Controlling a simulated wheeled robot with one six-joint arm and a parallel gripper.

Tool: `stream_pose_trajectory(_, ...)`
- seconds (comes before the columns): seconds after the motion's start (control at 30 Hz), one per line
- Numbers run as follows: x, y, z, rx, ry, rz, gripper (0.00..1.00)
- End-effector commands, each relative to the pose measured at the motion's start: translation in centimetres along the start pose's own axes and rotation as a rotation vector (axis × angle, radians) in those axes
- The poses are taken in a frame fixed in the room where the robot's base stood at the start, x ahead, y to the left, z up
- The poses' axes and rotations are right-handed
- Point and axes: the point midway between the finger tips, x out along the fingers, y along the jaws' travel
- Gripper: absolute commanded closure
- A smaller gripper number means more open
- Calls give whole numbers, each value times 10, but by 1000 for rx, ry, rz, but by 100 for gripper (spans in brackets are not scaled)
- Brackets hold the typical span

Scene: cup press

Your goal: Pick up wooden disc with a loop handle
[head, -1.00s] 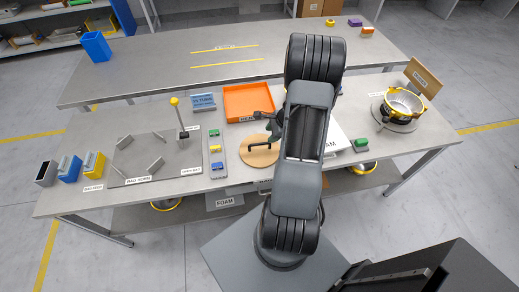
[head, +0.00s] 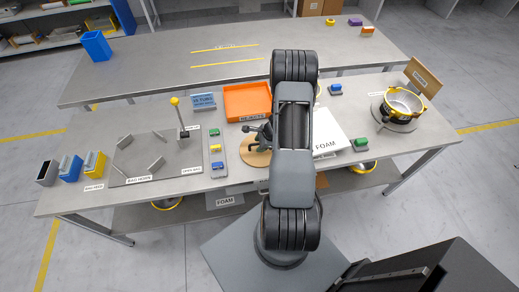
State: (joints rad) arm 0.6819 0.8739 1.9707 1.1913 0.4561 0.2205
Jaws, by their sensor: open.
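The wooden disc (head: 255,158) lies on the near workbench, just left of my arm, in the head view. My gripper (head: 256,131) is open and dark, over the back part of the disc near the handle. Whether its fingers are around the handle or above it is too small to tell.
An orange tray (head: 247,101) stands behind the disc. A white foam sheet (head: 326,133) lies to the right. A pot with yellow handles (head: 403,102) stands at the far right.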

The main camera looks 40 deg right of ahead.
Motion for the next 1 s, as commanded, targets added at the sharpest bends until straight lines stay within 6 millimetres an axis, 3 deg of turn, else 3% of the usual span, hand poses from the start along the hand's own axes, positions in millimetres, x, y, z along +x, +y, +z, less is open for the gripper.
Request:
stream_pose_trajectory(0.2, 0, 0, 0, 0, 0, -1, 57)
stream_pose_trajectory(0.67, 0, 0, 0, 0, 0, -1, 100)
stream_pose_trajectory(1.0, 0, -1, 0, 0, 0, -1, 100)
